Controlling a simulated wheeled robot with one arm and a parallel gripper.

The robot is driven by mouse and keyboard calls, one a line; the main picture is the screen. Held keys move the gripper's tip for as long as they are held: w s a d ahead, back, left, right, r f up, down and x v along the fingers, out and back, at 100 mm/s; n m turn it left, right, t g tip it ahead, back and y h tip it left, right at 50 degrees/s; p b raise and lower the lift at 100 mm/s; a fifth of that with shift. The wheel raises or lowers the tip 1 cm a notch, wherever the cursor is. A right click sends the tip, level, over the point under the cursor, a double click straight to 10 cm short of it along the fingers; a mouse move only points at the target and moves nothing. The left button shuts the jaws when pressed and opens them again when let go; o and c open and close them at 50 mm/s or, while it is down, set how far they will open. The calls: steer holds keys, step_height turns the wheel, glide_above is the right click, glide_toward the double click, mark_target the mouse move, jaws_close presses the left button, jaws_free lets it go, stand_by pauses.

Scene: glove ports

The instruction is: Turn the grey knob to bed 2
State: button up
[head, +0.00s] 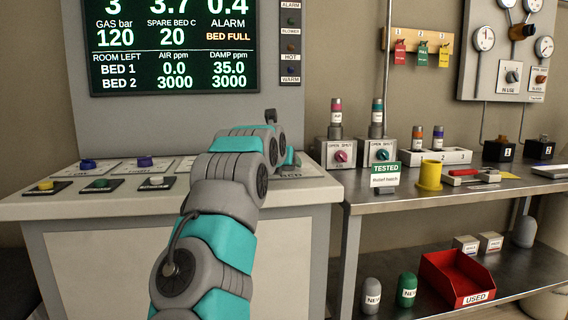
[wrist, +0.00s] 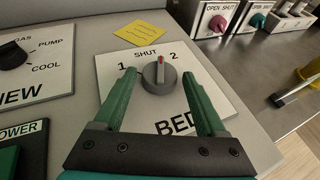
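The grey knob (wrist: 159,76) sits on a white plate (wrist: 110,68) marked 1, SHUT, 2 and BED in the wrist view. My gripper (wrist: 160,87) is open, with one green finger to the left of the knob and one to the right. Gaps show between knob and fingers; I cannot tell how far the tips reach down beside it. In the head view my arm hides the knob and most of the gripper.
A yellow note (wrist: 139,30) lies behind the plate. A dark knob (wrist: 12,56) on a GAS, PUMP, COOL plate is at left. The screen (head: 170,45) reads BED FULL beside ALARM. A steel bench (head: 430,190) with OPEN/SHUT boxes stands to the right.

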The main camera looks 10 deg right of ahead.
steer(key=shift+o, duration=0.8)
steer(key=shift+a, duration=0.1)
steer(key=shift+s+d+n+t+y, duration=0.1)
steer(key=shift+d+n+t+y, duration=0.05)
steer(key=shift+n+y, duration=0.55)
steer(key=shift+d+n+t+y, duration=0.1)
steer(key=shift+n+t+y, duration=0.05)
steer(key=shift+n+y, duration=0.55)
steer(key=shift+d+f+n+y+b, duration=0.15)
steer(key=shift+n+y+b, duration=0.2)
steer(key=shift+y, duration=0.35)
